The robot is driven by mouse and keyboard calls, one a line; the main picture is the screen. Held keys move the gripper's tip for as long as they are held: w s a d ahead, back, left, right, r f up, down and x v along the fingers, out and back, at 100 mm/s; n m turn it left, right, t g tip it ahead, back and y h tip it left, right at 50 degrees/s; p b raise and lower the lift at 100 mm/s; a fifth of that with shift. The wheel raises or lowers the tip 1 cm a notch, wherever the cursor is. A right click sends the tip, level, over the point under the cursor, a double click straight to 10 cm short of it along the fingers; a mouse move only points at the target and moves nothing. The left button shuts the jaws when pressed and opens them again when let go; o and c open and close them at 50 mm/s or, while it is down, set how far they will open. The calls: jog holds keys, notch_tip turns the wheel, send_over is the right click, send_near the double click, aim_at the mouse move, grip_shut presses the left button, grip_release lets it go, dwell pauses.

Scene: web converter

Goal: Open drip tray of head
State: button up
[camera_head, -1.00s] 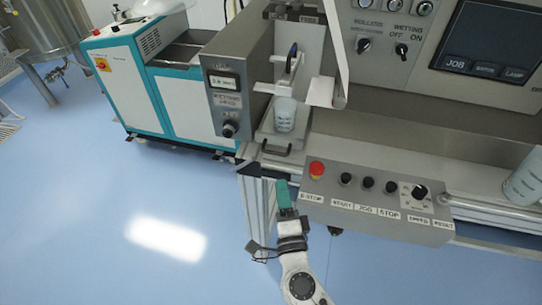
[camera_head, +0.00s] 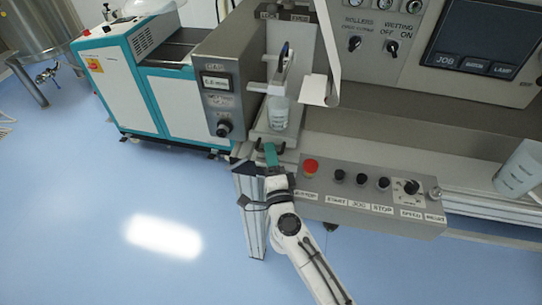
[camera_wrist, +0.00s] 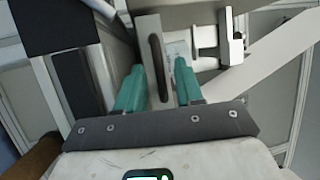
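My gripper (camera_head: 270,150) is at the tray's front in the head view and partly covers the handle. In the wrist view my two teal fingers (camera_wrist: 159,66) are spread apart, with the handle between them and a gap on both sides. I cannot tell how deep the fingertips reach past the handle. The tray looks pushed in.
A control panel (camera_head: 365,196) with a red emergency stop (camera_head: 310,167) and several black knobs juts out just right of my gripper. A frame post (camera_head: 250,210) stands below left. A white and teal cabinet (camera_head: 130,85) is at the left. The blue floor (camera_head: 90,200) in front is clear.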

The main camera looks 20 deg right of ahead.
grip_shut()
dwell(1.3)
